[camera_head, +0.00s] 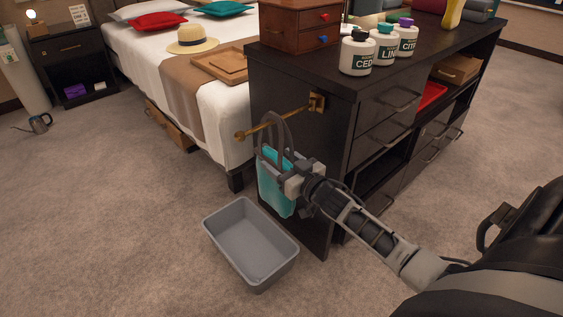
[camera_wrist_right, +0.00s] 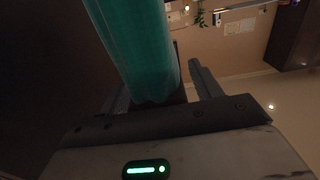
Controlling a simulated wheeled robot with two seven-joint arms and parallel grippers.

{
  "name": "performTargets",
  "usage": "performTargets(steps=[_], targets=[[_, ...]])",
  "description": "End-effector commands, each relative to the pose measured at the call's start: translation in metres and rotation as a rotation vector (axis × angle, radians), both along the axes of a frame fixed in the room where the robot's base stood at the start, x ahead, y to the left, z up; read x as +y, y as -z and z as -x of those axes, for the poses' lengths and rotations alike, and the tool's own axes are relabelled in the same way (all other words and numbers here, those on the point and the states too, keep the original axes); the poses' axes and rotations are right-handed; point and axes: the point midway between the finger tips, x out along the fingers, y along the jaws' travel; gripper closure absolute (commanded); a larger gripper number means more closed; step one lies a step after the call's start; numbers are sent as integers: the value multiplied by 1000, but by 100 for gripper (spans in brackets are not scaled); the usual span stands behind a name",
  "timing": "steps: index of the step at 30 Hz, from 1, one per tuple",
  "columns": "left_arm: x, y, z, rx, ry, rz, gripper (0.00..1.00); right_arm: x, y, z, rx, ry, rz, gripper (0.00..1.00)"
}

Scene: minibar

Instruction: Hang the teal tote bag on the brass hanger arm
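The teal tote bag (camera_head: 272,183) hangs upright beside the dark cabinet's end panel. Its dark grey handles (camera_head: 274,128) rise to the brass hanger arm (camera_head: 262,125) and loop up around its middle; exact contact is unclear. My right gripper (camera_head: 291,178) is at the bag's upper right side. In the right wrist view, the teal bag (camera_wrist_right: 135,45) lies between the fingers of the right gripper (camera_wrist_right: 162,90), with a gap beside the right-hand finger, so it looks open around the bag. My left gripper is not in view.
A grey bin (camera_head: 250,243) stands on the carpet below the bag. The dark cabinet (camera_head: 300,150) carries several bottles and a wooden drawer box (camera_head: 300,25). A bed (camera_head: 215,110) stands behind. The carpet at left is mostly clear.

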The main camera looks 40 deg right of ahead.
Motion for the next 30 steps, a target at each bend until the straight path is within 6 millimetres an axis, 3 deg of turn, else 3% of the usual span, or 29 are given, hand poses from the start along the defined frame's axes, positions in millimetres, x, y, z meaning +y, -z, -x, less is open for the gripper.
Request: performTargets(steps=[5, 10, 24, 30], targets=[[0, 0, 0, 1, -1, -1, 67, 0, 3, 2, 6, 1, 0, 36], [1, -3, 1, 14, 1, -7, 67, -1, 2, 20, 9, 1, 0, 36], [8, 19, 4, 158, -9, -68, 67, -7, 0, 127, 6, 1, -1, 36], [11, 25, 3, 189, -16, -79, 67, -9, 0, 153, 2, 1, -1, 36]])
